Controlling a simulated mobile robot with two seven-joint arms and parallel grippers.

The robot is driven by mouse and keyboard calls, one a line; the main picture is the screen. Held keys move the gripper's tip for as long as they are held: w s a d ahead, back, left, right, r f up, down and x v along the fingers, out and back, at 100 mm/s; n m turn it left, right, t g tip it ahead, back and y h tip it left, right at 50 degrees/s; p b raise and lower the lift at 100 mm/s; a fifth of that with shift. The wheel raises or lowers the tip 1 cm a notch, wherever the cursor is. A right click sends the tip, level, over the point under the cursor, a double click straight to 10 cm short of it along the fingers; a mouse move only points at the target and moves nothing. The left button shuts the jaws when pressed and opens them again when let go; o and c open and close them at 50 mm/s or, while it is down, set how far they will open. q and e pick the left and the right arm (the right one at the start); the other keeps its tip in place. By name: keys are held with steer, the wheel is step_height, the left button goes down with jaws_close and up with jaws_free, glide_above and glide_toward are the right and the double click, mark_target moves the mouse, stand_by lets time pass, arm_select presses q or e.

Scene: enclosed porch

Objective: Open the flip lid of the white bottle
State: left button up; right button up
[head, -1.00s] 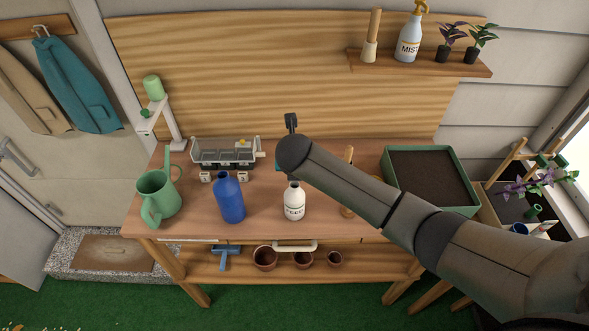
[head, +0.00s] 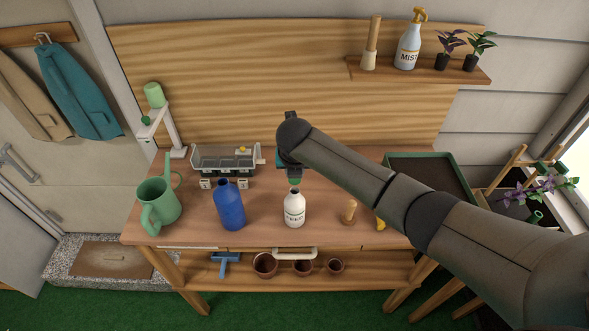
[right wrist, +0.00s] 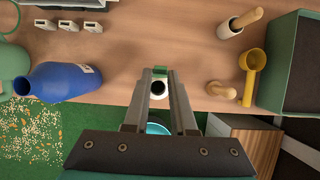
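The white bottle (head: 294,208) stands upright near the front middle of the wooden bench, with dark lettering on its front. My right gripper (head: 294,179) is above it, partly hidden by my own forearm. In the right wrist view the gripper (right wrist: 159,73) is open, its two fingers apart on either side of the bottle's top (right wrist: 158,90), which shows as a white ring with a dark centre. A small green piece (right wrist: 160,70), seemingly the lid, shows between the fingertips; I cannot tell whether they touch it. My left gripper is not in view.
A blue bottle (head: 229,205) stands close left of the white bottle, with a green watering can (head: 158,205) further left. A wooden-handled tool (head: 350,211) and yellow scoop (right wrist: 250,72) lie to the right. A green soil tray (head: 424,156) is at the back right.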

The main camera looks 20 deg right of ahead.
steer(key=o, duration=0.4)
steer(key=shift+w, duration=0.1)
steer(key=shift+c, duration=0.2)
steer(key=shift+r, duration=0.15)
steer(key=v, duration=1.5)
